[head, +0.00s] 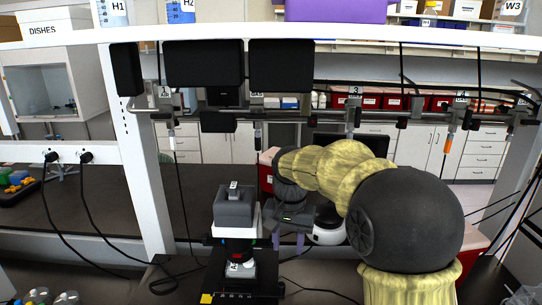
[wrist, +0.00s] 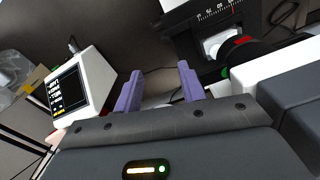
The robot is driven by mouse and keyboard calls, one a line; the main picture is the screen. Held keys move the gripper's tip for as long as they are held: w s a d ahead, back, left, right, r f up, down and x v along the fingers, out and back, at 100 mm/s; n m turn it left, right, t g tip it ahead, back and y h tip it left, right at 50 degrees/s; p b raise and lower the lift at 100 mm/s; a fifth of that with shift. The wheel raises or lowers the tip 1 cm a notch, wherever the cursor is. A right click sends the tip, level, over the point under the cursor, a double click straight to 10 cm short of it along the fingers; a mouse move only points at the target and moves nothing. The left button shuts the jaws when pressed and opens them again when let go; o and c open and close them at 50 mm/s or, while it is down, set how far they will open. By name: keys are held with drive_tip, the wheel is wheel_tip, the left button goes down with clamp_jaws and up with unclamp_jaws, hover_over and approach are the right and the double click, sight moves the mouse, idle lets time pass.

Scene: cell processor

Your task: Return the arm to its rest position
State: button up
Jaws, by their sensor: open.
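My arm, in a yellow cover with dark joints, reaches from the lower right toward the middle of the bench in the head view. My gripper (head: 290,240) is small there, with its purple fingers partly visible just right of a black-and-white instrument (head: 235,210). In the wrist view, my gripper (wrist: 160,88) has its two purple fingers apart, with nothing held between them. The instrument's dark stage with a white scale (wrist: 215,18) stands close by, at upper right. No marker for a rest position is visible.
A white device with a lit screen (wrist: 85,88) stands left of the fingers in the wrist view. Pipettes, such as one with an orange tip (head: 447,143), hang from a rail above the bench. Black cables (head: 90,220) hang at left. The dark bench left of the instrument is fairly clear.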

drive_tip(key=s+d+f+n+t, duration=0.1)
drive_tip(key=s+d+f, duration=0.4)
drive_tip(key=s, duration=0.3)
drive_tip(key=s+d+f+n+t+b, duration=0.1)
drive_tip(key=s+d+f+n, duration=0.1)
drive_tip(key=s+d+f, duration=0.3)
drive_tip(key=s+f, duration=0.3)
drive_tip(key=s, duration=0.1)
drive_tip(key=shift+d, duration=0.35)
idle(1.7)
